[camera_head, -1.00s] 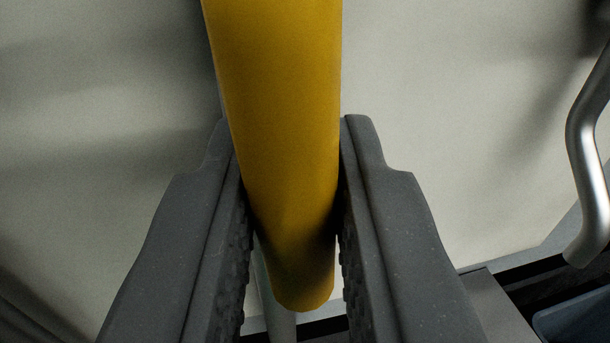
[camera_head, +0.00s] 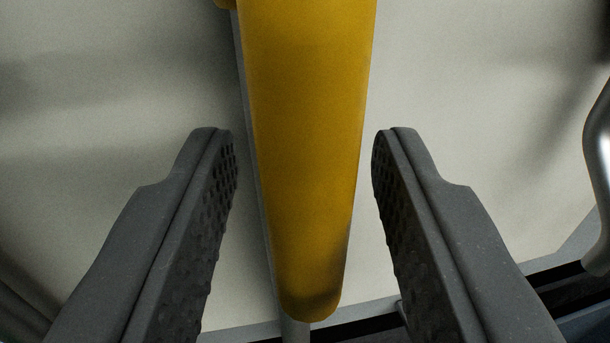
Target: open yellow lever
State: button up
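The yellow lever (camera_head: 305,150) runs down the middle of the view from the top edge to a rounded lower end. My gripper (camera_head: 304,135) is open, with one dark grey, studded finger on each side of the lever. A gap shows between each finger and the lever, so neither finger seems to touch it. The lever's upper end is cut off by the top of the picture.
A pale panel (camera_head: 480,120) lies behind the lever. A curved silver handle (camera_head: 597,150) stands at the right edge. A dark gap and a grey edge run along the lower right. A thin grey rod (camera_head: 293,332) shows below the lever's end.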

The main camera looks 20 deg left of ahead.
jog(key=v, duration=1.3)
jog(key=shift+s, duration=0.2)
jog(key=shift+w, duration=0.1)
